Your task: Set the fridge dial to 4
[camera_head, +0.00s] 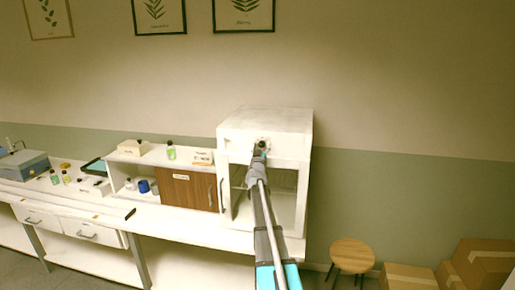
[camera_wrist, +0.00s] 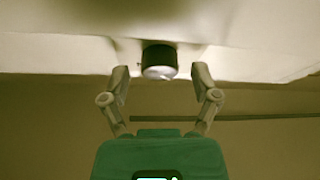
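The small white fridge (camera_head: 299,125) stands at the right end of the white counter, with a see-through front below a white top panel. My gripper (camera_head: 262,147) is at that top panel, with my arm reaching up to it from below. In the wrist view the dial (camera_wrist: 160,62) is a dark round knob with a pale face on the white panel. My gripper (camera_wrist: 160,76) is open there, one finger on each side of the dial with gaps between. The dial's numbers and pointer setting cannot be read.
Left of the fridge stands a low shelf unit with a brown door (camera_head: 188,190) and small bottles on and in it. A blue-grey device (camera_head: 24,165) sits at the far left. A wooden stool (camera_head: 352,255) and cardboard boxes (camera_head: 480,262) stand on the floor at right.

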